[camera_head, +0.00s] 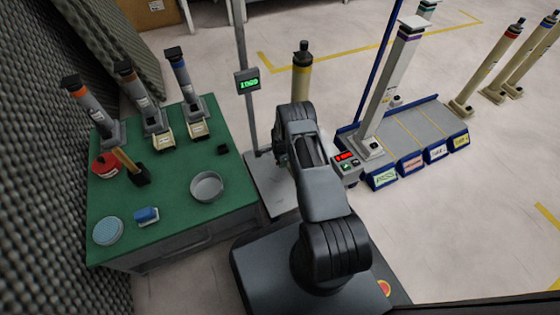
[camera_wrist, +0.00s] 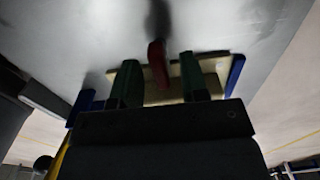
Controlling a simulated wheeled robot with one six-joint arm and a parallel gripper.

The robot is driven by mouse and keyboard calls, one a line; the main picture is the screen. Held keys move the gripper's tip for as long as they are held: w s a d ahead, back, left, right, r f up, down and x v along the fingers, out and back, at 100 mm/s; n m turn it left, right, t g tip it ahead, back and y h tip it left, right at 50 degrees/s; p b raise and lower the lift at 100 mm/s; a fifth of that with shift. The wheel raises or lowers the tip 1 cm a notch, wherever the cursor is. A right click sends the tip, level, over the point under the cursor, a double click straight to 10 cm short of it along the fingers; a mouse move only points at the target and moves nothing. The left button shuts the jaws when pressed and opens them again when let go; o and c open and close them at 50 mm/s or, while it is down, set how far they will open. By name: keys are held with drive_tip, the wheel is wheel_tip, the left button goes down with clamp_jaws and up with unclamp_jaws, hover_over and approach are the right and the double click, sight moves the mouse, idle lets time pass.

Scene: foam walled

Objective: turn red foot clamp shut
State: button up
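The red foot clamp shows in the wrist view as a small red lever (camera_wrist: 157,64), in front of a pale tan block (camera_wrist: 160,92) on a grey surface. My gripper (camera_wrist: 161,80) has two green-tipped fingers, spread apart, with the lever between them in the picture. I see a gap on both sides of the lever; whether it lies fully between the fingertips or just beyond them I cannot tell. In the head view my arm hides the gripper and the clamp. A tan column with a black top (camera_head: 301,76) stands behind my arm.
A green bench (camera_head: 165,205) at left holds several grey columns, a metal dish (camera_head: 207,186) and a blue block (camera_head: 146,215). A post with a green display (camera_head: 247,80) stands beside my arm. A blue-edged rack (camera_head: 412,128) is right. Open floor lies at right.

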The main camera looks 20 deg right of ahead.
wheel_tip(320, 180, up, 14)
drive_tip(key=p, duration=0.6)
drive_tip(key=shift+f, duration=0.1)
idle(0.4)
drive_tip(key=s+a+r+n+t+p, duration=0.1)
drive_tip(key=a+r+n+p, duration=0.35)
drive_tip(key=r, duration=1.05)
drive_tip(key=s+d+r+n+p, duration=0.1)
drive_tip(key=s+r+p, duration=0.1)
drive_tip(key=r+p, duration=0.95)
drive_tip(key=s+a+r+n+t+p, duration=0.1)
drive_tip(key=a+r+n+p, duration=0.15)
drive_tip(key=r, duration=1.55)
drive_tip(key=s+a+r+n+p, duration=0.2)
drive_tip(key=s+r+p, duration=0.4)
drive_tip(key=r, duration=0.4)
drive_tip(key=s+a+r+n+t+p, duration=0.1)
drive_tip(key=s+a+r+n+p, duration=0.1)
drive_tip(key=s+r+n+p, duration=0.3)
drive_tip(key=s+a+r+n+p, duration=0.1)
drive_tip(key=s+r+n+p, duration=0.2)
drive_tip(key=s+r+p, duration=0.4)
wheel_tip(320, 180, up, 9)
drive_tip(key=s, duration=0.3)
drive_tip(key=shift+a+r+t, duration=0.2)
drive_tip(key=shift+a+t, duration=0.1)
drive_tip(key=shift+a, duration=0.1)
